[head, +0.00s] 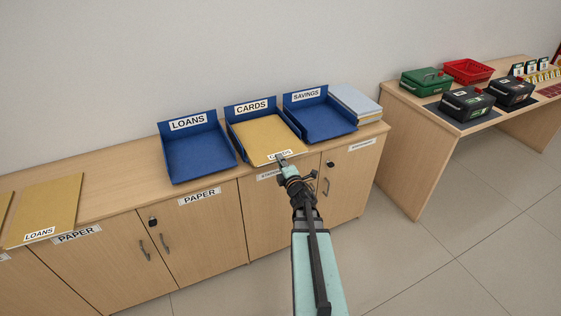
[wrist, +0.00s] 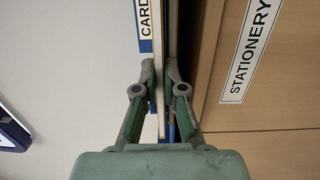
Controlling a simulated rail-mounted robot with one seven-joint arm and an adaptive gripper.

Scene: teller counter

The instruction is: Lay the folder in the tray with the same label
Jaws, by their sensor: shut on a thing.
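A tan folder labelled CARDS (head: 265,138) lies over the blue CARDS tray (head: 252,107), inside its side walls, with its labelled edge toward me. I cannot tell whether it rests fully on the tray floor. My gripper (head: 281,159) is shut on the folder's near edge at the label. In the wrist view the fingers (wrist: 160,80) pinch the thin folder edge on. The blue LOANS tray (head: 198,154) stands to the left and the blue SAVINGS tray (head: 320,118) to the right, both empty.
A tan LOANS folder (head: 48,207) lies on the wooden cabinet top at the far left. A stack of papers (head: 356,103) sits right of the trays. A separate desk at right holds dark boxes, a green box (head: 426,81) and a red basket (head: 469,71).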

